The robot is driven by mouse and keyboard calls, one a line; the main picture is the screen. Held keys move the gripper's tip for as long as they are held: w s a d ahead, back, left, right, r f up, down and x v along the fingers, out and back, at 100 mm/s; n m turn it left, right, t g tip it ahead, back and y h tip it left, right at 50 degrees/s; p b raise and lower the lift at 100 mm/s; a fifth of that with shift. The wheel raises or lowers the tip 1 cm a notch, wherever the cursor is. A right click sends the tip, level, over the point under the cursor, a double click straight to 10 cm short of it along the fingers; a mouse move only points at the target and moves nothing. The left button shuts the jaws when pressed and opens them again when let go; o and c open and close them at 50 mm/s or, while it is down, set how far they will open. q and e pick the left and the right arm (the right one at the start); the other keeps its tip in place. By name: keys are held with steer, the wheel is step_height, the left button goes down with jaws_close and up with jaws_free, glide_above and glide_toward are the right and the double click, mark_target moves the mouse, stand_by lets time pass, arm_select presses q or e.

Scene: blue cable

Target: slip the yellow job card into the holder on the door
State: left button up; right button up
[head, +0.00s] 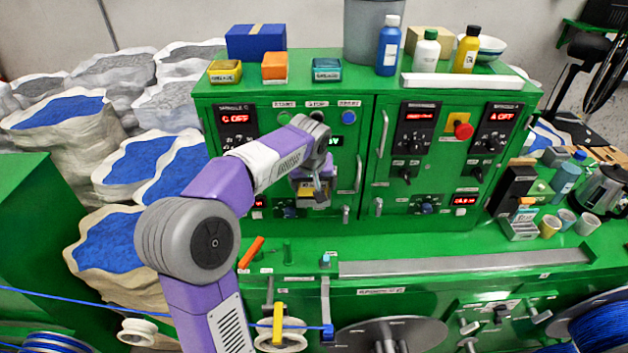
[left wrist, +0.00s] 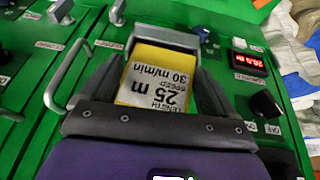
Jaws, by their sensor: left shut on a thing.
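The yellow job card (left wrist: 160,62) carries a white label reading length 25 m and speed 30 m/min, upside down in the left wrist view. My left gripper (left wrist: 163,78) is shut on it, with one dark finger at each side. In the head view the left gripper (head: 313,184) is at the left green door (head: 345,155), with the card (head: 309,192) partly hidden by it. A pale grey holder (left wrist: 166,37) on the door lies just beyond the card's far edge. I cannot tell whether the card's edge is inside it. My right gripper is not in view.
A door handle (left wrist: 68,75) stands beside the gripper in the left wrist view. A red display (left wrist: 247,61) and black knob (left wrist: 266,104) are on the other side. Bottles and boxes stand on top of the cabinet (head: 450,92). A green ledge (head: 420,243) runs below the doors.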

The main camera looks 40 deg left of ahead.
arm_select(q)
steer(key=shift+w+a+r, duration=0.1)
steer(key=shift+a+r, duration=0.1)
steer(key=shift+r, duration=0.1)
steer(key=shift+f, duration=0.2)
stand_by(0.6)
steer(key=o, duration=1.2)
steer(key=shift+o, duration=0.5)
steer(key=shift+w+a+f, duration=0.15)
steer(key=shift+w+f, duration=0.1)
steer(key=v, duration=0.7)
steer(key=shift+r, duration=0.25)
steer(key=shift+s, duration=0.1)
